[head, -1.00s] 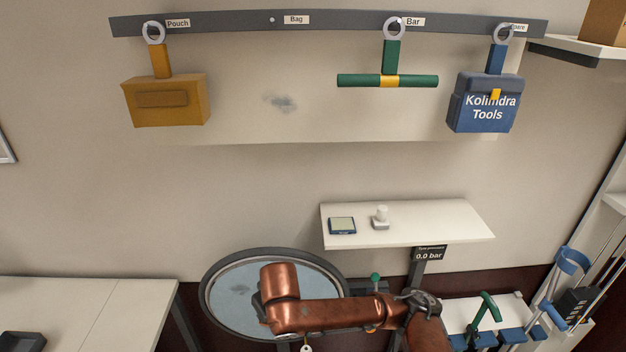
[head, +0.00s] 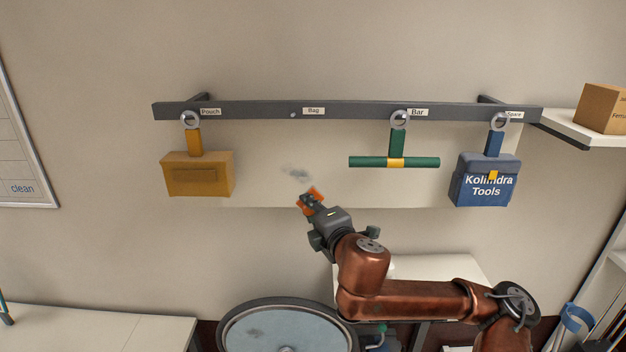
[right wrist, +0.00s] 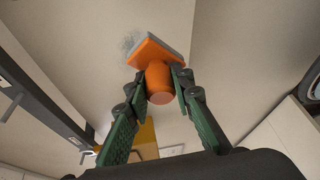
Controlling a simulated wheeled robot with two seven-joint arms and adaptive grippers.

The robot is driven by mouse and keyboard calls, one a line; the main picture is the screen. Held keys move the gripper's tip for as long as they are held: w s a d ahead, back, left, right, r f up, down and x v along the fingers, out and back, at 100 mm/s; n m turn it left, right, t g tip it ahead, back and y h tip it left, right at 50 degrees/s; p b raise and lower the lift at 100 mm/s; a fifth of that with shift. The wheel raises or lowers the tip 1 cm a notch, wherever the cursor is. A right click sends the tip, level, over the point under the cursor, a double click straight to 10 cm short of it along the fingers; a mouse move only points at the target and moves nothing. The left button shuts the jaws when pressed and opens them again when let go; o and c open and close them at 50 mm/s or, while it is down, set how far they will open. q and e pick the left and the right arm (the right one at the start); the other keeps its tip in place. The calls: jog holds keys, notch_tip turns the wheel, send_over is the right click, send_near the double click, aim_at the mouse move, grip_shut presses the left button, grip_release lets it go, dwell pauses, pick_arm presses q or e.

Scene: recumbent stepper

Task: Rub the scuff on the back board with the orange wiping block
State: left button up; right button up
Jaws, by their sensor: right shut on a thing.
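The scuff (head: 296,173) is a grey smudge on the pale back board (head: 270,188), below the Bag label. My right gripper (head: 308,205) is shut on the orange wiping block (head: 313,194), just below and to the right of the scuff. In the right wrist view the fingers (right wrist: 160,90) grip the block's round orange handle (right wrist: 160,82), and its flat grey pad (right wrist: 155,40) faces the board. The scuff (right wrist: 131,42) shows beside the pad's left edge there. I cannot tell whether the pad touches the board. My left gripper is not in view.
A grey rail (head: 350,110) runs above the board. A yellow pouch (head: 197,175) hangs left, a green bar (head: 375,162) right, and a blue tool bag (head: 485,182) farther right. A round mirror-like disc (head: 287,330) and white shelf (head: 430,267) lie below.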

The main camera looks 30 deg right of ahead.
aim_at(312, 195)
jog(key=shift+t, duration=0.4)
jog(key=r, duration=0.4)
jog(key=shift+s+p, duration=0.3)
jog(key=shift+d+r+n, duration=0.1)
jog(key=shift+r+n, duration=0.2)
jog(key=shift+r, duration=0.05)
jog(key=shift+w+d, duration=0.1)
jog(key=shift+w, duration=0.05)
jog(key=w+d, duration=0.2)
jog(key=w, duration=0.1)
jog(key=shift+w+d+f+b, duration=0.1)
jog(key=shift+w+b, duration=0.1)
jog(key=shift+b, duration=0.2)
jog(key=w+a+f, duration=0.2)
jog(key=w+a, duration=0.1)
jog(key=shift+a+f+p, duration=0.1)
jog(key=shift+a+p, duration=0.05)
jog(key=shift+p, duration=0.15)
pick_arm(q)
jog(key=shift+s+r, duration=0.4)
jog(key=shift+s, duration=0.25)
pick_arm(e)
jog(key=shift+w+a+f, duration=0.3)
jog(key=shift+a+f, duration=0.05)
jog(key=shift+a, duration=0.1)
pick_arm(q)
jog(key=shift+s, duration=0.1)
pick_arm(e)
jog(key=shift+d, duration=0.15)
